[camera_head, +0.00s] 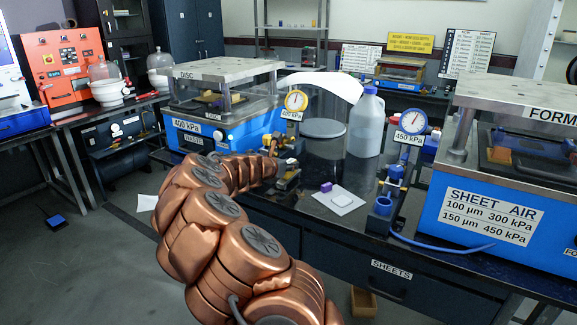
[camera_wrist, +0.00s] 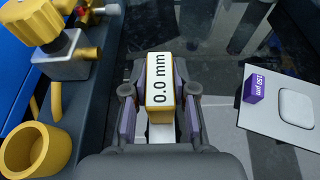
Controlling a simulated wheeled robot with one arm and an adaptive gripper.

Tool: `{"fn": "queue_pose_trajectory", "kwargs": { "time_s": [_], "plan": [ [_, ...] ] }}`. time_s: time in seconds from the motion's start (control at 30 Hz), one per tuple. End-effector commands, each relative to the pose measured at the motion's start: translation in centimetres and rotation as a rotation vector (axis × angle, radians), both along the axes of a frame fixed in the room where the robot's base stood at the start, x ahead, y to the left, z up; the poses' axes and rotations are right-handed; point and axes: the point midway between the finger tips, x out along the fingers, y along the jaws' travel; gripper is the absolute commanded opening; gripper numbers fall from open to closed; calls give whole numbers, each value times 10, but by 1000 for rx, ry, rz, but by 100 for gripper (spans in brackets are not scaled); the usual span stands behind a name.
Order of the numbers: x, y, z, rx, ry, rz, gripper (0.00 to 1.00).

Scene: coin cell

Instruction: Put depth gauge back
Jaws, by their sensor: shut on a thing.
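The depth gauge (camera_wrist: 160,92) is a yellow-edged block whose white face reads "0.0 mm". It sits between the two fingers of my gripper (camera_wrist: 158,105) in the wrist view, and the gripper is shut on it. In the head view my gripper (camera_head: 288,178) is over the dark bench, just right of the blue DISC press. The gauge is too small there to make out clearly. What lies under the gauge is hidden in the wrist view.
A yellow cup (camera_wrist: 38,150) and valve (camera_wrist: 55,35) stand left of my gripper. A white sheet (camera_wrist: 262,120) to the right holds a purple "150 µm" block (camera_wrist: 255,85) and a white pad (camera_wrist: 296,106). A clear bottle (camera_head: 367,125) and the blue FORM press (camera_head: 450,205) stand farther right.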

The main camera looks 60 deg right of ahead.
Motion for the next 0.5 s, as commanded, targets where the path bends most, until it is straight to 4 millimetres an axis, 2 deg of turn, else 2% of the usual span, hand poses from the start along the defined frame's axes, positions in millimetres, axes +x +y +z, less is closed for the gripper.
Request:
{"fn": "queue_pose_trajectory", "kwargs": {
  "time_s": [0.33, 0.37, 0.5],
  "plan": [
    [0, 0, -3, 0, 0, 1, 0],
    [0, 0, -3, 0, -1, 2, 27],
    [0, 0, -3, 0, -1, 2, 42]
  ]
}}
